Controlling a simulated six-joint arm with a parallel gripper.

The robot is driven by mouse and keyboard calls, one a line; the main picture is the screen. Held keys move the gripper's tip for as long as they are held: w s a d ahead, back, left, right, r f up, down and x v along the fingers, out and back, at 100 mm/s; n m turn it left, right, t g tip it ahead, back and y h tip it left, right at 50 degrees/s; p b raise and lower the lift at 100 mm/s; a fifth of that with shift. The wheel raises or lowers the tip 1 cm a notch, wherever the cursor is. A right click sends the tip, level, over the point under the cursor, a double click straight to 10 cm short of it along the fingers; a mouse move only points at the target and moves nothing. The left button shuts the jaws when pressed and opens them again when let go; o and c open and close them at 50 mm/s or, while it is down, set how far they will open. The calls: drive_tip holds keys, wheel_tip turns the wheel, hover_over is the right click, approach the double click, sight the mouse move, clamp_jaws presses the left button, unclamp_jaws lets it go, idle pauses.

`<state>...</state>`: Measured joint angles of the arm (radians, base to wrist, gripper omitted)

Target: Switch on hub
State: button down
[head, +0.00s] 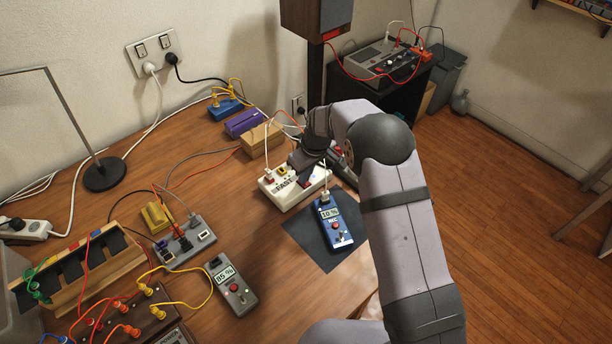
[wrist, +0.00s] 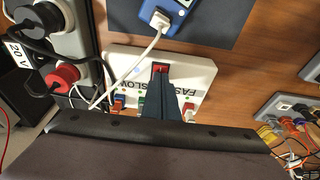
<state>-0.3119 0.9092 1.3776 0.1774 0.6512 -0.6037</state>
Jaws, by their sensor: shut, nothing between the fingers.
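A white hub (head: 290,197) with FAST and SLOW lettering sits on the wooden table; it also shows in the wrist view (wrist: 203,73). A red switch (wrist: 160,69) is near the middle of its edge in the wrist view. My gripper (wrist: 161,78) is shut and empty, with its fingertips at or just over the switch; contact cannot be told. In the head view my gripper (head: 305,180) is over the hub and hides part of its top. A small pale round spot (wrist: 137,70) shows beside the switch. The switch's position is unclear.
A blue meter (head: 333,223) lies on a dark mat (head: 312,257) in front of the hub, with a white cable plugged in. A grey socket box (head: 185,242) and a grey meter (head: 232,287) are left. A power strip (wrist: 60,45) is beside the hub.

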sight(307, 185)
drive_tip(key=shift+r, duration=0.1)
drive_tip(key=shift+r+p, duration=0.45)
drive_tip(key=shift+r, duration=0.1)
drive_tip(key=p+v, duration=0.1)
drive_tip(key=v, duration=0.2)
drive_tip(key=shift+r+p, duration=0.25)
drive_tip(key=shift+p, duration=0.1)
drive_tip(key=s+d+r+b, duration=0.3)
drive_tip(key=r, duration=0.5)
drive_tip(key=shift+s, duration=0.1)
